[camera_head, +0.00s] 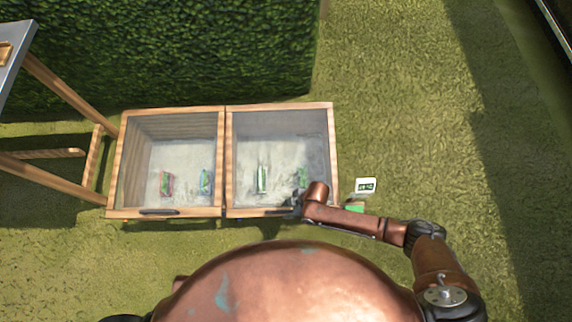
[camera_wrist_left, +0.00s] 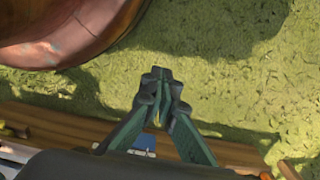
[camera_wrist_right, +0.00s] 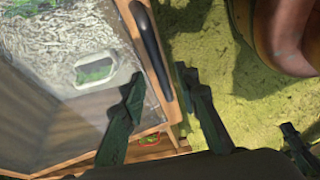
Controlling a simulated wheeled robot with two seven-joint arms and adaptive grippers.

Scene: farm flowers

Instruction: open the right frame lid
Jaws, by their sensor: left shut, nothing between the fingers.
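The right frame lid (camera_head: 332,150) is a wood-edged glass panel on the right half of a wooden cold frame, and looks shut. Its dark handle (camera_wrist_right: 150,45) is on the front edge, partly hidden by my right gripper (camera_head: 292,206) in the head view. In the right wrist view, my right gripper (camera_wrist_right: 158,78) is open, one finger on each side of the handle's lower end. I cannot tell whether they touch it. My left gripper (camera_wrist_left: 161,74) is shut and empty over grass in the left wrist view. It is not visible in the head view.
The left lid (camera_head: 116,160), with its own dark handle (camera_head: 159,212), looks shut. Small packets, including a red-edged one (camera_head: 166,184), show through the glass. A white display (camera_head: 366,185) stands right of the frame. A hedge (camera_head: 200,50) is behind; a table (camera_head: 15,50) is left.

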